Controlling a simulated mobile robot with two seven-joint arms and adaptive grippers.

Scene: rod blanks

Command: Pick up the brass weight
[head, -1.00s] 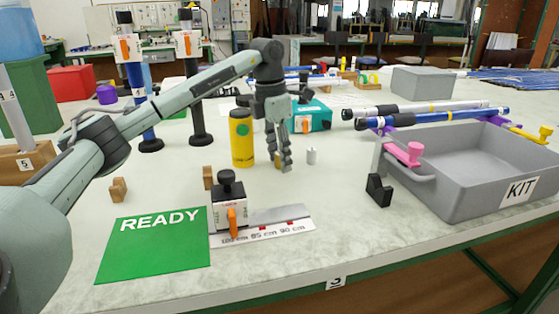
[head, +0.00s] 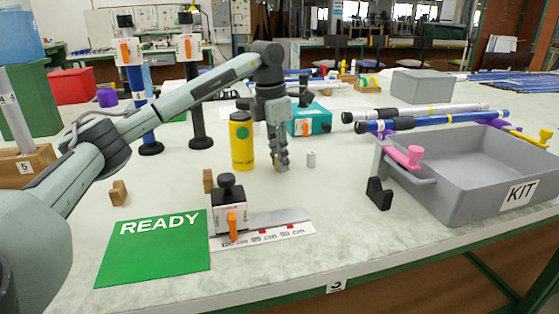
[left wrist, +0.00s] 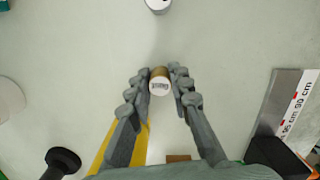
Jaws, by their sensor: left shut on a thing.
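The brass weight (left wrist: 160,82) is a small brass cylinder with a pale, lettered top, seen between the fingertips in the left wrist view. My left gripper (left wrist: 160,86) is shut on it, with a finger on each side. In the head view my left gripper (head: 281,164) points down at the table just right of the yellow cylinder, and its fingers hide most of the weight. I cannot tell whether the weight touches the table. My right gripper is not in view.
A yellow cylinder (head: 241,142) stands close left of my gripper, and a small grey cylinder (head: 311,158) to its right. A measuring block with a scale (head: 262,226) lies in front, beside the green READY mat (head: 153,246). The grey KIT bin (head: 465,196) is at right.

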